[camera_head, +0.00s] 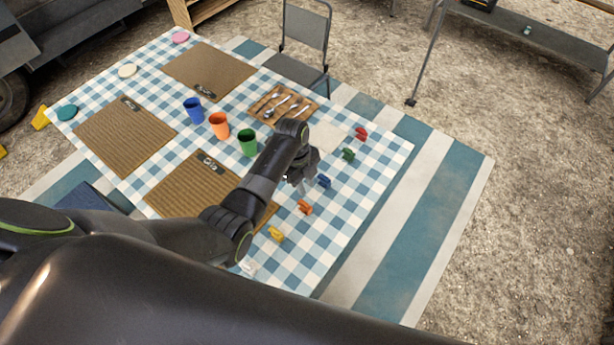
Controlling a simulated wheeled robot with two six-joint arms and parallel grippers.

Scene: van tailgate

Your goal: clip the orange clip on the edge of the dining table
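The orange clip (304,207) lies on the blue-and-white checked cloth of the dining table (345,215), in a row of coloured clips near the table's right-hand edge. My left gripper (299,187) points down over the table, just above the orange clip in the picture and left of the blue clip (324,181). The gripper is small and dark here, so its opening does not show, and no clip is visibly held. Its height above the cloth is unclear. My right gripper is out of view.
Green (348,154), red (361,133), yellow (276,233) and white (249,268) clips share the row. Blue (193,110), orange (219,125) and green (247,142) cups stand left of my forearm. A cutlery tray (257,109) lies farther back. The cloth right of the clips is clear.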

